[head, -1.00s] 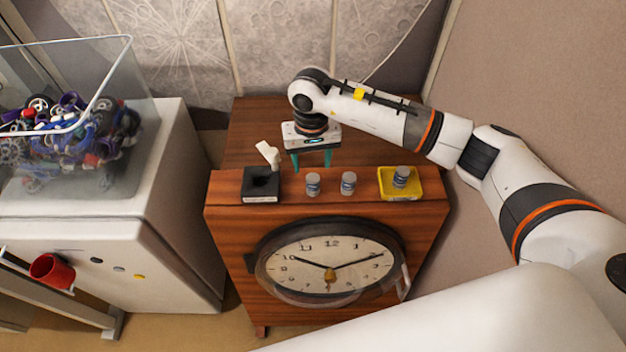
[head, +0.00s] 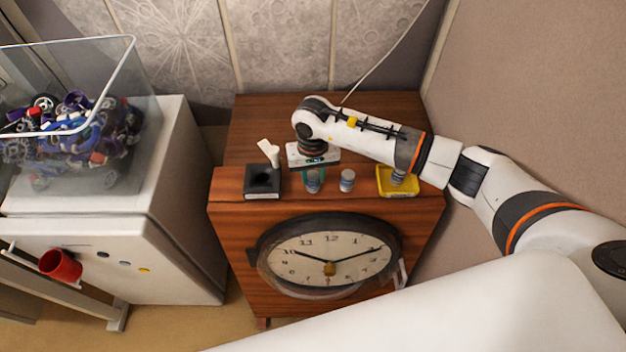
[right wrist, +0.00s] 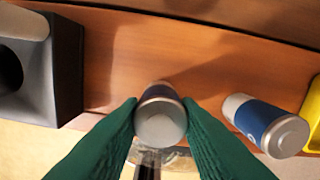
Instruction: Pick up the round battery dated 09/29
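Two small round batteries with grey tops and blue-banded labels stand upright near the front edge of the wooden cabinet: a left battery (head: 313,182) and a middle battery (head: 347,180). A third battery (head: 398,177) stands in a yellow tray (head: 384,190) to the right. No date can be read on any of them. My right gripper (head: 313,178) is down at the left battery, with its green fingers on both sides. In the right wrist view the fingers press against this battery (right wrist: 160,122), and the middle battery (right wrist: 268,125) is apart to the right. My left gripper is not in view.
A black holder (head: 262,184) with a square top and dark hole stands left of the batteries, with a white piece (head: 268,151) behind it. A clock (head: 330,258) is in the cabinet's front. A clear bin (head: 140,110) of parts stands at left.

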